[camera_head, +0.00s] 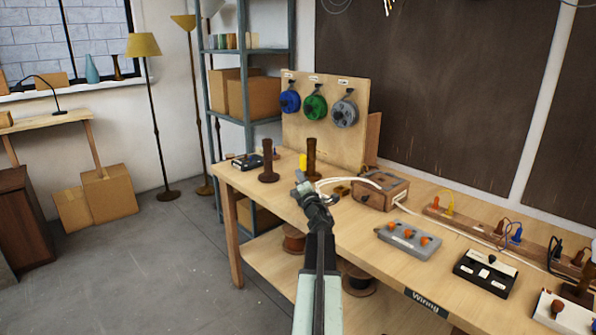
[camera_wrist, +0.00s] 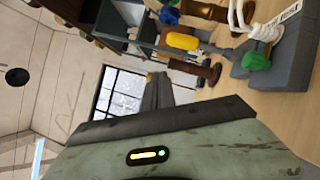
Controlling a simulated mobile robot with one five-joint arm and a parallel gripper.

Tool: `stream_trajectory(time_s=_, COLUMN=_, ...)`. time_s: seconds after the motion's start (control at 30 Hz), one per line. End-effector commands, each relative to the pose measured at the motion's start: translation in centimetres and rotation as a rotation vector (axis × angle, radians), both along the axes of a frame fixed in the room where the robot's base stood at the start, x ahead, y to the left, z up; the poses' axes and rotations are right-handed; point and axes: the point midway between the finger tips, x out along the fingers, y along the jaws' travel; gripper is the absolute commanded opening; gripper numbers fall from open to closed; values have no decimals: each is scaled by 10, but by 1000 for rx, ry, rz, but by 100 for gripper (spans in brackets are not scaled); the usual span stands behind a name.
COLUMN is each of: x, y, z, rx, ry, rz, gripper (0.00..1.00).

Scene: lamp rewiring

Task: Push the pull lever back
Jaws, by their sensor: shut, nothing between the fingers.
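My gripper (camera_head: 301,182) is shut and empty, held over the left part of the workbench (camera_head: 262,185). In the wrist view, its dark closed fingers (camera_wrist: 156,92) point up toward the bench items. A yellow handle (camera_wrist: 183,41) on a grey rod lies beyond the fingertips, apart from them; it may be the pull lever, but I cannot tell for certain. The rod runs toward a grey block (camera_wrist: 285,62) with a green knob (camera_wrist: 256,61) and white cable (camera_wrist: 262,30). In the head view, a yellow piece (camera_head: 303,160) shows just behind my gripper, its lower part hidden.
Brown turned posts (camera_head: 268,165) (camera_head: 311,158) stand near the gripper. A pegboard (camera_head: 330,95) with blue, green and grey spools stands behind. A wooden box (camera_head: 380,190), a grey switch box (camera_head: 407,240) and a black box (camera_head: 487,270) lie to the right. Floor at left is open.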

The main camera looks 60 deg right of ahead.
Motion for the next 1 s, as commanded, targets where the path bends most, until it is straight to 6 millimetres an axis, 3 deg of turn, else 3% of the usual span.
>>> stream_trajectory(time_s=0.03, x=-9, y=9, z=0, rx=0, ry=0, rz=0, gripper=0)
stream_trajectory(time_s=0.2, x=-20, y=21, z=0, rx=1, ry=0, rz=1, gripper=0)
stream_trajectory(time_s=0.8, x=-19, y=24, z=0, rx=0, ry=0, rz=5, gripper=0)
stream_trajectory(time_s=0.87, x=-10, y=30, z=3, rx=0, ry=-1, rz=19, gripper=0)
stream_trajectory(time_s=0.97, x=32, y=61, z=11, rx=0, ry=-1, rz=81, gripper=0)
stream_trajectory(time_s=1.0, x=55, y=80, z=16, rx=0, ry=0, rz=116, gripper=0)
